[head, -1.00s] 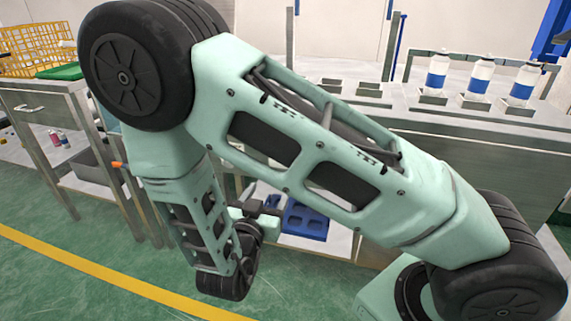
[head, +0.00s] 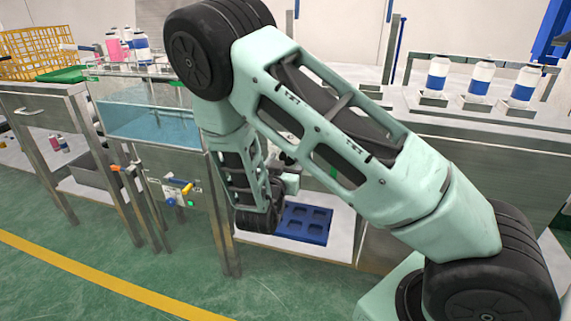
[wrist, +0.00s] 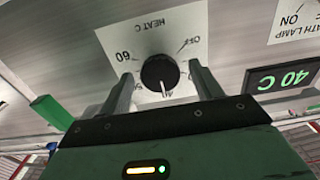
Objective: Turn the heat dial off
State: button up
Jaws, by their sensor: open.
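The heat dial (wrist: 160,73) is a round black knob on a white plate marked HEAT C (wrist: 155,40), seen upside down in the wrist view. Its white pointer lies toward the lower mark, which looks like 40, with OFF at the upper right and 60 at the left. My gripper (wrist: 161,76) is open, its two fingers on either side of the knob. Gaps show between knob and fingers, though depth is hard to judge. A display (wrist: 283,79) beside it reads 40 C. In the head view my arm hides the dial.
A water bath (head: 150,125) with bottles (head: 126,46) above it stands left of my arm. Its front carries a yellow-handled valve (head: 186,188). A blue tray (head: 305,224) lies on a low shelf. White bottles (head: 480,80) stand at the right. Green floor is open in front.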

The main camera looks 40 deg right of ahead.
jog(key=c, duration=1)
jog(key=shift+o, duration=0.2)
